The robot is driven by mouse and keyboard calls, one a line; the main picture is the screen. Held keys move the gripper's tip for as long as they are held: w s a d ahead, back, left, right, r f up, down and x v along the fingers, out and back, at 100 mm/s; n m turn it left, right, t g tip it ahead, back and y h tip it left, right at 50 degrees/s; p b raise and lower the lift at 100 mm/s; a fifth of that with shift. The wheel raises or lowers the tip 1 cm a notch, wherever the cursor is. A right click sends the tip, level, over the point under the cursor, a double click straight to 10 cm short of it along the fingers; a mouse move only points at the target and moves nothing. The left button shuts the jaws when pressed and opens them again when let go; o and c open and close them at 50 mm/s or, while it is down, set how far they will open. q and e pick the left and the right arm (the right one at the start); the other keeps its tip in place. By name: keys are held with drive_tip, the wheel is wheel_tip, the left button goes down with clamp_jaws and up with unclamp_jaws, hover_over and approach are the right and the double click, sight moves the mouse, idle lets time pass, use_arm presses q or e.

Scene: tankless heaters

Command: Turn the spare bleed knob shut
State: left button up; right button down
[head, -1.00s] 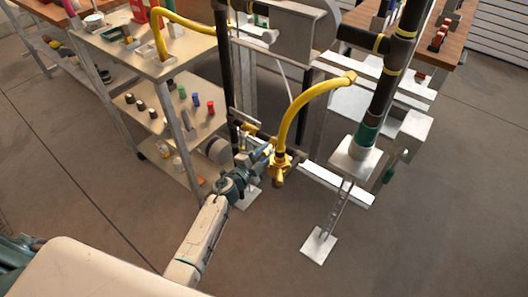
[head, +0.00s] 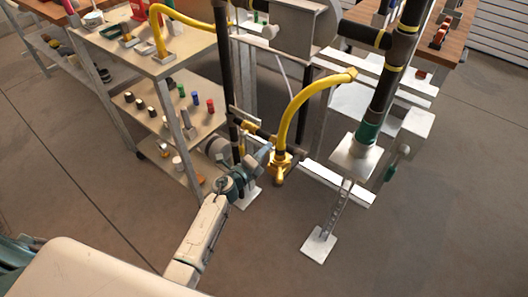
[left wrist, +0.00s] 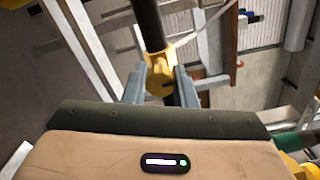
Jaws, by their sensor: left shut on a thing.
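My left gripper (head: 266,150) reaches up from the lower left to the low pipework beside the yellow fitting (head: 281,164) under the curved yellow hose. In the left wrist view, its two grey fingers (left wrist: 160,88) stand on either side of a yellow part (left wrist: 159,72) at the end of a black pipe. They are shut on what I take to be the spare bleed knob. The knob's exact shape and angle are hidden by the fingers and too small to read. My right gripper is in neither view.
The yellow hose (head: 293,108) arches close to the gripper's right. A black upright pipe (head: 223,70) and a shelf cart (head: 155,107) with small coloured knobs stand to the left. A white footed stand (head: 318,244) is on the right. The floor in front is clear.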

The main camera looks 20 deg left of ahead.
use_arm(q)
drive_tip(key=shift+f+m, duration=0.1)
drive_tip(key=shift+m, duration=0.3)
drive_tip(key=o, duration=1)
drive_tip(key=v, duration=1.1)
